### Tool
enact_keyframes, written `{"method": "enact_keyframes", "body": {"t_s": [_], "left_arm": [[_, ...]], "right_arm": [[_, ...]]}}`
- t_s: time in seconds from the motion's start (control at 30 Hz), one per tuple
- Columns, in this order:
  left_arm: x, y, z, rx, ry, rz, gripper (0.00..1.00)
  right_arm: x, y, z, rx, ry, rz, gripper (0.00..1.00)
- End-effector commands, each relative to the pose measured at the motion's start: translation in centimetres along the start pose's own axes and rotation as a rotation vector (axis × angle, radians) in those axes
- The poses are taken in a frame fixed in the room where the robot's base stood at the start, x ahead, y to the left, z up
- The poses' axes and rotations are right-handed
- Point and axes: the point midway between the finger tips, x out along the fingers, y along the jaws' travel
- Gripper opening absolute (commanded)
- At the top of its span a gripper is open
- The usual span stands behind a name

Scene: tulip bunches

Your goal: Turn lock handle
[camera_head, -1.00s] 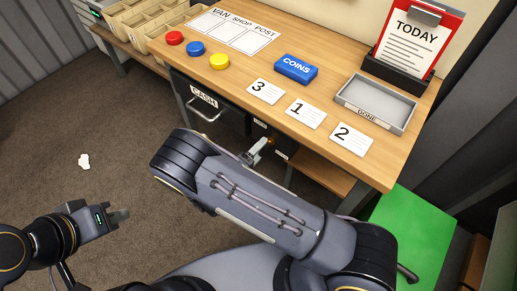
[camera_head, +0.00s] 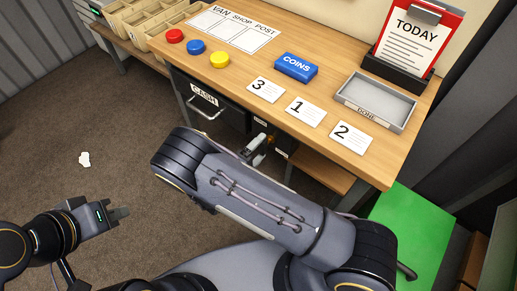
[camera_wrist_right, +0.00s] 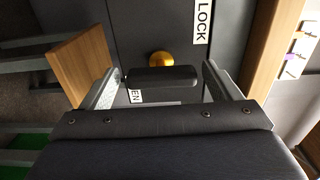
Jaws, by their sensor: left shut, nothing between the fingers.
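The lock handle (camera_wrist_right: 165,78) is a black bar on the dark cabinet front, with a brass-coloured knob (camera_wrist_right: 160,58) just above it in the right wrist view. A LOCK label (camera_wrist_right: 203,20) is to its upper right. Another label, partly hidden and showing "EN" (camera_wrist_right: 136,96), is below it. My right gripper (camera_wrist_right: 163,72) has its fingers spread, one past each end of the handle, with slight gaps; contact is unclear. In the head view the right gripper (camera_head: 258,149) is at the cabinet front, partly behind my forearm. My left gripper (camera_head: 124,212) is shut and empty over the floor.
The cabinet with the CASH drawer (camera_head: 205,104) is under the wooden table (camera_head: 235,80). On top are coloured buttons, number cards, a blue COINS box (camera_head: 296,67) and a grey tray (camera_head: 352,98). A green panel (camera_head: 415,235) is at right. The carpet at left is mostly clear.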

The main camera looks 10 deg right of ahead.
Motion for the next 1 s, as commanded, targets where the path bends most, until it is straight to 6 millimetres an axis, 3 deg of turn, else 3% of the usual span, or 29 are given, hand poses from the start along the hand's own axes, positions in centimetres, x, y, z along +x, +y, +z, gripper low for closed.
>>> {"method": "enact_keyframes", "body": {"t_s": [0.37,0.8,1.0], "left_arm": [[0.0,0.0,0.0,0.000,0.000,0.000,0.00],[0.4,-0.2,0.2,0.000,0.000,0.000,0.00],[0.4,-0.2,0.2,0.000,0.000,0.000,0.00]], "right_arm": [[-0.3,-0.1,0.0,0.004,0.000,-0.002,0.90],[-6.9,0.0,0.1,0.003,-0.002,-0.001,0.90],[-7.8,0.0,0.0,0.002,0.001,-0.002,0.90]]}}
